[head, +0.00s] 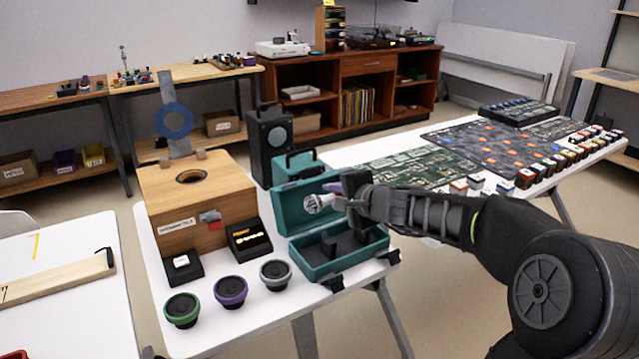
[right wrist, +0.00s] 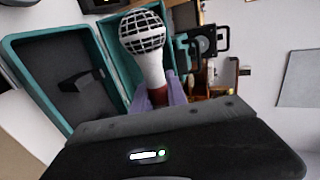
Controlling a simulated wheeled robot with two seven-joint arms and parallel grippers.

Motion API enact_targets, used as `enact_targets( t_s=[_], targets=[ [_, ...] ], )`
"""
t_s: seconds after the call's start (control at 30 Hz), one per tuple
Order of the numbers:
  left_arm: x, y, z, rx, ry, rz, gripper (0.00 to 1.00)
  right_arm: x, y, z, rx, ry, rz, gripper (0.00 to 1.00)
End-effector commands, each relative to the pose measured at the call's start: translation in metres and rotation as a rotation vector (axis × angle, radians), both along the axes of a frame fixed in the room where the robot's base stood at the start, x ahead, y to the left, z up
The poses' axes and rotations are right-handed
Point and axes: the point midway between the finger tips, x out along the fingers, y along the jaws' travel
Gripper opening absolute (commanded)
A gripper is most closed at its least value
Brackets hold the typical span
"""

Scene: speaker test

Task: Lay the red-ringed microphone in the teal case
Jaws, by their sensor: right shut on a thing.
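The microphone (head: 317,203) has a pale mesh head and a white body. In the right wrist view the microphone (right wrist: 148,45) shows a dark reddish ring low on its handle. My right gripper (head: 342,197) is shut on the handle; its purple fingers (right wrist: 160,95) also show in the right wrist view. The teal case (head: 308,272) stands open on the white table, its lid raised at the back. The microphone is held above the case's tray, in front of the lid. Dark blocks sit inside the tray. My left gripper is not in view.
A wooden box (head: 195,205) and a small black box (head: 249,238) stand left of the case. Green (head: 182,309), purple (head: 231,291) and grey (head: 275,274) round speaker drivers line the front. A black speaker (head: 269,145) stands behind. Circuit boards and small blocks cover the right side.

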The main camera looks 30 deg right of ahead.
Motion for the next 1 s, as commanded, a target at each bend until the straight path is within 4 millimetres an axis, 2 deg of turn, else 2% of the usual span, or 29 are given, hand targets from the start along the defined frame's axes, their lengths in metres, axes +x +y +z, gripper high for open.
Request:
enact_targets(
  t_s=[0.57, 1.0],
  targets=[
    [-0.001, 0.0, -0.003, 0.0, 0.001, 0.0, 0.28, 0.0, 0.0, -0.003, -0.012, -0.001, 0.0, 0.0],
    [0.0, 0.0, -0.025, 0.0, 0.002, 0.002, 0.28, 0.0, 0.0, -0.03, -0.01, 0.0, 0.0, 0.0]
  ],
)
